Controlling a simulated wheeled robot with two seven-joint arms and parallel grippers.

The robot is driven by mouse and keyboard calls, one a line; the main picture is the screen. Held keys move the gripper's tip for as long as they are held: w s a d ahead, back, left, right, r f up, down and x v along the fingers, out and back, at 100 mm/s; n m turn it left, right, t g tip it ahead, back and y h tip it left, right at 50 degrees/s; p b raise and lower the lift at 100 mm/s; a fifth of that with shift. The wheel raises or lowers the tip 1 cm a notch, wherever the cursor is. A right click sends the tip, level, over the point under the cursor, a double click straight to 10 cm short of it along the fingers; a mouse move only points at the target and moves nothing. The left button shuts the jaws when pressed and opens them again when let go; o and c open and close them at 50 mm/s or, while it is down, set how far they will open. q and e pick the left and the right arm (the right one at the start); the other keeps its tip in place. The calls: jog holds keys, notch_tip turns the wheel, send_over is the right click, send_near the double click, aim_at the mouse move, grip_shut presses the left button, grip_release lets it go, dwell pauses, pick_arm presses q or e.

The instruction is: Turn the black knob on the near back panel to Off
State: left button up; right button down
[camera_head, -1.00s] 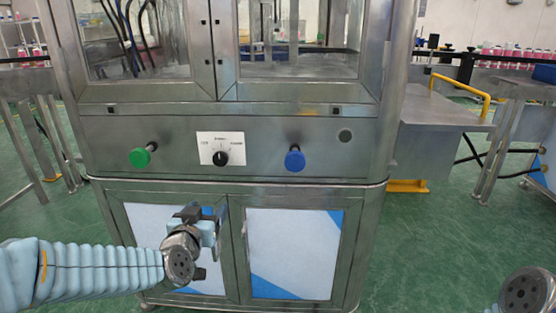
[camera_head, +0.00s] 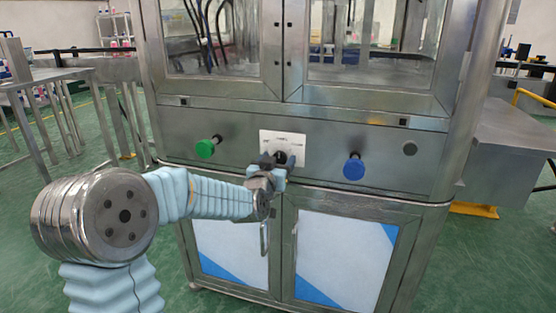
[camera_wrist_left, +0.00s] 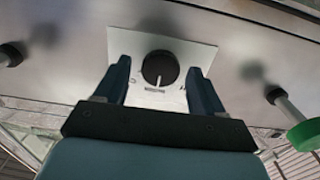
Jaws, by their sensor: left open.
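The black knob (camera_wrist_left: 160,68) sits on a white label plate (camera_head: 296,144) on the machine's panel. In the left wrist view its white pointer line points down in the picture, towards small print on the plate (camera_wrist_left: 194,52) that I cannot read. My left gripper (camera_head: 280,163) is open in front of the plate and partly covers the knob in the head view. In the left wrist view the two fingers of my left gripper (camera_wrist_left: 159,82) stand on either side of the knob, with gaps showing at both sides. My right gripper is not in view.
A green button (camera_head: 205,149) is left of the plate and a blue button (camera_head: 353,167) is right of it, both sticking out. Cabinet doors (camera_head: 330,262) with a handle (camera_head: 264,239) are below. A metal side table (camera_head: 510,140) stands at the right.

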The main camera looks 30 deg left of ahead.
pick_arm(q)
jog(key=shift+w+a, duration=0.1)
jog(key=shift+w, duration=0.15)
jog(key=c, duration=1.1)
jog(key=shift+o, duration=0.2)
jog(key=shift+f+n+b, duration=0.25)
jog(key=shift+n+b, duration=0.25)
jog(key=shift+b, duration=0.4)
jog(key=n+b, duration=0.5)
jog(key=b, duration=0.2)
jog(key=shift+a, duration=0.1)
jog(key=shift+r+n+b, duration=0.15)
jog(key=shift+n+b, duration=1.25)
jog(key=shift+n, duration=0.6)
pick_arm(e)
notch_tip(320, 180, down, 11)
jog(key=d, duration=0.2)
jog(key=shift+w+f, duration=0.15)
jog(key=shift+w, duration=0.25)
